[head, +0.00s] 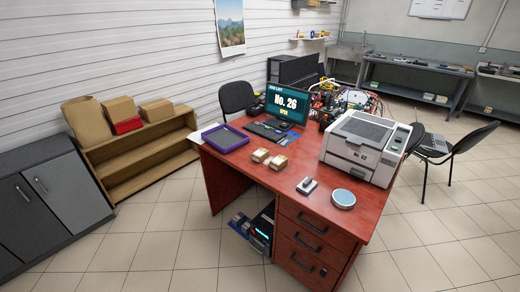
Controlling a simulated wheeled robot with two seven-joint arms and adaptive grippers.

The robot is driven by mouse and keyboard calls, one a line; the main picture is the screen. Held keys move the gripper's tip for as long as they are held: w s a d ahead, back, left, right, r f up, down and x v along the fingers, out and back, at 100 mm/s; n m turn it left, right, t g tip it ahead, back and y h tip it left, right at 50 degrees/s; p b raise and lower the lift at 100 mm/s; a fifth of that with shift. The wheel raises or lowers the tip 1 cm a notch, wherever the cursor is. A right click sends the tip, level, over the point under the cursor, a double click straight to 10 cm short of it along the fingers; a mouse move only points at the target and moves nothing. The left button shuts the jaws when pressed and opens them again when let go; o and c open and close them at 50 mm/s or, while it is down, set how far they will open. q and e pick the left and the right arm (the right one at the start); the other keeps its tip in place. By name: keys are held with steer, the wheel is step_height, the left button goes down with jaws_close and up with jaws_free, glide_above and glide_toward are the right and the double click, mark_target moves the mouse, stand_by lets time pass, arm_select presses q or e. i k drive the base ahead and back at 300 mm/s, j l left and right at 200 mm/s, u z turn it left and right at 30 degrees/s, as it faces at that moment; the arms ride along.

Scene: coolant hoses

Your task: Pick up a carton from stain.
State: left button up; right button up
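Two small tan cartons lie side by side near the middle of the red-brown desk (235,172): a left carton (261,155) and a right carton (279,162), each with a pale top patch. Larger brown cardboard boxes stand on the wooden shelf at the left, one box (119,109) on a red item (127,126) and another box (156,110) beside it. I cannot make out a stain. Neither of my grippers is in view.
On the desk are a purple tray (225,138), a monitor (287,103), a keyboard (266,131), a white printer (366,147), a small grey device (307,185) and a round disc (343,199). A dark chair (467,150) stands right. Tiled floor in front is clear.

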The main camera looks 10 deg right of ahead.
mark_target(261, 154)
steer(key=i+j+z, duration=0.2)
steer(key=i, duration=0.2)
steer(key=i+j+z, duration=0.2)
steer(key=i, duration=0.25)
steer(key=i+j+z, duration=0.2)
steer(key=i, duration=0.15)
